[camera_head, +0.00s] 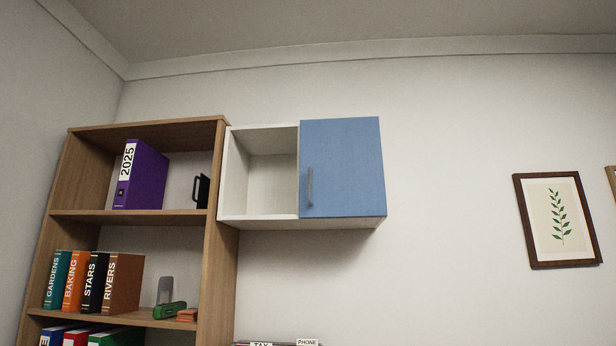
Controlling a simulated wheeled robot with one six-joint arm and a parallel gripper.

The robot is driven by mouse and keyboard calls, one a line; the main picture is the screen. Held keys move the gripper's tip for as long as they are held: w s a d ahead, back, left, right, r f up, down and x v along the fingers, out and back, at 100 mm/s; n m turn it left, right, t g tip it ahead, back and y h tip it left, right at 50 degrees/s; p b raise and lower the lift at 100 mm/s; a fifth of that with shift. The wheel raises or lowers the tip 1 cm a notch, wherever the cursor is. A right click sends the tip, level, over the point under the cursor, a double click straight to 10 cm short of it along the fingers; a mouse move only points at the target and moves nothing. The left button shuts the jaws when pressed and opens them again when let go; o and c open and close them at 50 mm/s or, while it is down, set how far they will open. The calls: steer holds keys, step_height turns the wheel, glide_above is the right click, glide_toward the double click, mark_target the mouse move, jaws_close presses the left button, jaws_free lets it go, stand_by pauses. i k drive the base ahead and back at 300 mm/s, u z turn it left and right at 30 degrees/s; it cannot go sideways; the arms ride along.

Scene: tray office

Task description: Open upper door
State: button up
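A wall cabinet (258,222) hangs on the back wall, right of the bookshelf. Its blue door (350,165) covers the right half and looks shut. A grey vertical bar handle (310,188) is on the door's left side, towards the lower part. The left half of the cabinet is an open white compartment (273,170) that looks empty. What is behind the blue door is hidden. My gripper is not in view.
A wooden bookshelf (216,250) stands against the cabinet's left side, holding a purple binder (145,177) and several books. Labelled items (307,342) show at the bottom edge. A framed leaf picture (556,222) hangs at right. The wall between is bare.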

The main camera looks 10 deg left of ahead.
mark_target(341, 173)
steer(key=k, duration=0.75)
steer(key=u, duration=0.8)
steer(key=i, duration=0.7)
steer(key=u, duration=0.5)
steer(key=i, duration=0.85)
steer(key=z, duration=0.75)
steer(key=i, duration=0.6)
steer(key=z, duration=0.55)
